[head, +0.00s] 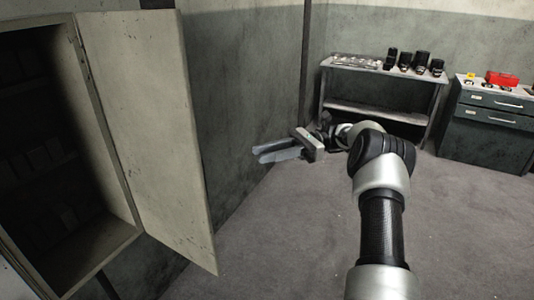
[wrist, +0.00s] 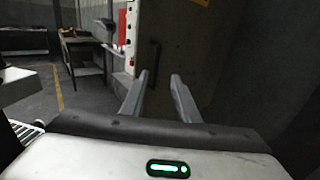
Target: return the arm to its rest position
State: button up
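My gripper (head: 258,154) is at the end of my arm, in the middle of the head view, pointing left towards the grey wall. In the wrist view its two fingers (wrist: 160,75) stand apart with nothing between them. My arm reaches forward from the lower right of the head view, then bends left at the wrist. The fingers look clear of any object, but their exact distance from the wall is hard to tell.
An open cabinet (head: 70,262) with its pale door (head: 150,130) swung out stands at the left. A metal shelf table (head: 385,113) with dark cylindrical items and a drawer unit (head: 490,130) with a red box (head: 502,78) stand at the back right. The floor (head: 480,230) at right is clear.

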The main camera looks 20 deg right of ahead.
jog(key=s+a+r+n+t+h, duration=0.1)
jog(key=s+a+r+n+h, duration=0.55)
jog(key=s+a+h, duration=0.45)
jog(key=s+d+n+t+h, duration=0.3)
jog(key=s+n, duration=0.2)
jog(key=s, duration=0.5)
jog(key=s+d+n+t+h, duration=0.3)
jog(key=s+d+n+t, duration=0.1)
jog(key=s, duration=0.7)
jog(key=shift+n+h, duration=0.4)
jog(key=shift+n, duration=0.05)
jog(key=shift+a, duration=0.1)
